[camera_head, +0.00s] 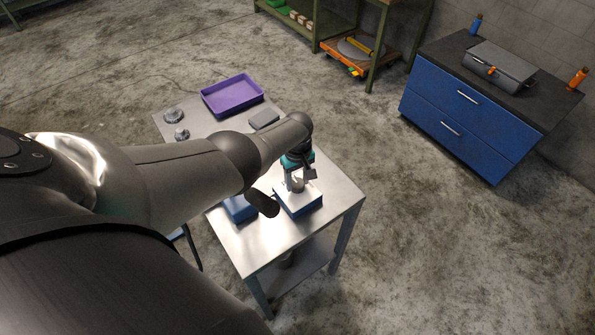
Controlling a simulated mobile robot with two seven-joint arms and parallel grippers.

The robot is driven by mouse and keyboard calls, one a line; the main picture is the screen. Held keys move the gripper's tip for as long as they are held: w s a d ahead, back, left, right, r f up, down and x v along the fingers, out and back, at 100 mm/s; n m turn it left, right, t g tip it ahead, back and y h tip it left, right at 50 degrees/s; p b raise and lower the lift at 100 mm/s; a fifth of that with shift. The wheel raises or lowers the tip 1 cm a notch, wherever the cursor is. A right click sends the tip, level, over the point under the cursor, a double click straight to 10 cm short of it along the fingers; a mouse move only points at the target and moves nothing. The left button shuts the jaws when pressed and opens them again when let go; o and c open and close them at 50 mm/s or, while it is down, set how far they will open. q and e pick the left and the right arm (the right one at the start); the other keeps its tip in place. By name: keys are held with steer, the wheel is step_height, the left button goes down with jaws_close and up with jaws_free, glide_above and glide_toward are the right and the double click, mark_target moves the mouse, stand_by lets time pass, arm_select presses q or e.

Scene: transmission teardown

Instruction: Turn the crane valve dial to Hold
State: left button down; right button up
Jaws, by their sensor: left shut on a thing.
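A blue box with a white top (312,201) stands on the near part of the steel table. A small grey knob (297,185), which looks like the valve dial, sits on the white top. My left arm reaches in from the left, and my left gripper (297,181) points down over the box, shut on the knob. The gripper and wrist cover part of the knob. Its markings and the way it points are too small to read. My right gripper is not in view.
The steel table (255,257) also bears a purple tray (232,96), a grey flat block (264,119), two small metal parts and another blue object (238,209) left of the box. A blue cabinet (470,112) with a grey case (500,64) stands at right. Open floor lies between.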

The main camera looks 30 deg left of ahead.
arm_select(q)
steer(key=shift+c, duration=1.4)
jaws_free()
steer(key=shift+r, duration=0.1)
step_height(320, 180, up, 8)
steer(key=p, duration=0.6)
step_height(320, 180, up, 7)
glide_above(297, 183)
